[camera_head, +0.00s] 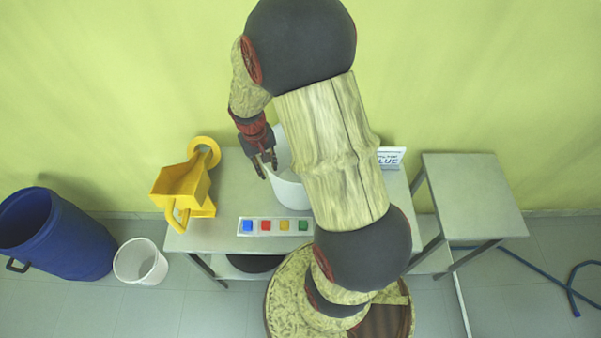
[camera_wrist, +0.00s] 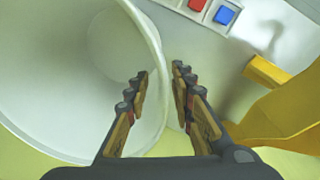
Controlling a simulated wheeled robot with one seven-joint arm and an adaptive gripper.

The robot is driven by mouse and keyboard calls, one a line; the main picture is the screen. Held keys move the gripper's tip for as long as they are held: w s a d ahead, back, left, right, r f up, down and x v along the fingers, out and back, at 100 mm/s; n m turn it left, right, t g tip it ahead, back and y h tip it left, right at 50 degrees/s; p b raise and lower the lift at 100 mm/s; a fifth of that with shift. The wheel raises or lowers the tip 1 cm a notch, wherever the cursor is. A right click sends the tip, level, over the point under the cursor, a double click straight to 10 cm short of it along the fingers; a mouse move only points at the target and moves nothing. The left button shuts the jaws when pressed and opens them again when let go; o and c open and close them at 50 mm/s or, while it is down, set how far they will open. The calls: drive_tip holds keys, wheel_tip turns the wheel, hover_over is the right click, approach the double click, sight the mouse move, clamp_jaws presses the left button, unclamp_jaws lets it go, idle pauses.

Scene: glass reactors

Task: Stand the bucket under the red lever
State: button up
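A white bucket (camera_head: 291,194) stands on the grey table, partly hidden behind my arm. It fills the left of the wrist view (camera_wrist: 60,65), its open mouth facing the camera. My gripper (camera_head: 266,171) is at the bucket's left rim. In the wrist view my gripper (camera_wrist: 160,74) has its fingers apart, one over the bucket's inside and one outside, with the wall between them. I cannot tell whether either touches it. No red lever can be made out. A panel (camera_head: 240,227) on the table's front has blue, red, yellow and green squares; the red square (camera_head: 266,226) is second from left.
A yellow apparatus (camera_head: 182,183) stands at the table's left end, close to my gripper. A sign (camera_head: 391,158) with partly readable "LUE" is behind my arm. A second white bucket (camera_head: 140,262) and blue barrel (camera_head: 60,235) are on the floor at left. A side table (camera_head: 470,195) is bare.

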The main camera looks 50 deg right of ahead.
wheel_tip(320, 180, down, 4)
drive_tip(key=shift+s+d+r, duration=0.1)
drive_tip(key=shift+s, duration=0.05)
drive_tip(key=shift+c, duration=1)
drive_tip(key=c, duration=0.4)
clamp_jaws()
